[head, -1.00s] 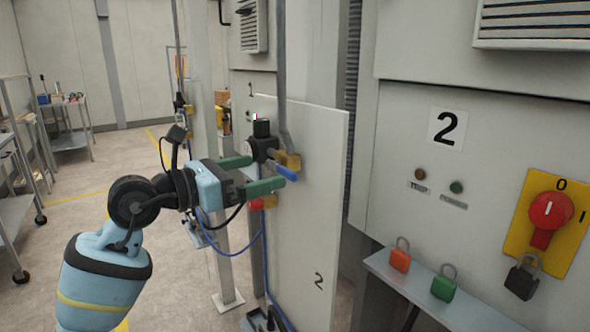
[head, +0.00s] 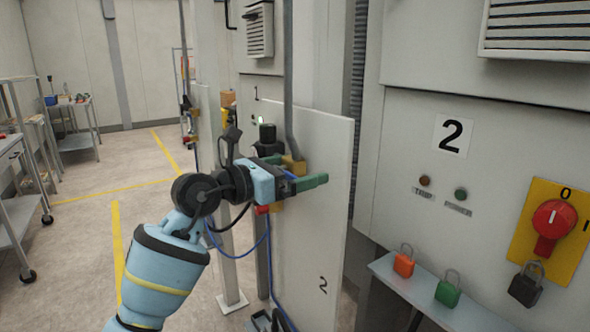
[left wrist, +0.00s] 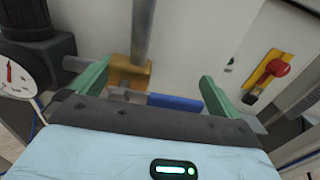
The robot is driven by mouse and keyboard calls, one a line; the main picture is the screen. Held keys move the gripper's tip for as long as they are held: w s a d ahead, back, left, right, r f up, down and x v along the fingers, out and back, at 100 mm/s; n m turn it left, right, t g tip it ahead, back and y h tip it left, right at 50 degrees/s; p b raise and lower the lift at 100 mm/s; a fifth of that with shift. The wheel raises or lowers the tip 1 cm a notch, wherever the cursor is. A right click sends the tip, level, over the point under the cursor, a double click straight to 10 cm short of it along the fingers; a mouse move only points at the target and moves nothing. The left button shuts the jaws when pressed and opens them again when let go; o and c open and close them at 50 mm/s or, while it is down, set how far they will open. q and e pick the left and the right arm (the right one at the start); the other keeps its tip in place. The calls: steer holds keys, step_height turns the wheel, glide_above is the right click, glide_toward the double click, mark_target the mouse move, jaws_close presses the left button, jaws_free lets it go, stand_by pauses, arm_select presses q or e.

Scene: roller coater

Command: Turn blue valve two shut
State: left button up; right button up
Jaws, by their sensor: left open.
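The blue valve handle (left wrist: 174,102) lies between the fingers of my left gripper (left wrist: 153,72) in the left wrist view. It points right from its metal hub, across the line of the grey pipe, with gaps to both fingers. The brass valve body (left wrist: 128,72) sits behind it at the foot of the pipe. In the head view my left gripper (head: 297,172) is open at the valve by the panel marked 2. Its green fingers hide most of the handle; only a bit of blue (head: 290,176) shows. My right gripper is out of view.
A pale panel (head: 325,225) stands close behind the gripper. A round gauge (left wrist: 16,76) is at the left in the wrist view. The red rotary switch (head: 553,219) and a shelf with padlocks (head: 404,261) are at right. The floor at left is open.

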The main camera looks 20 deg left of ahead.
arm_select(q)
steer(key=shift+c, duration=0.4)
steer(key=c, duration=1.1)
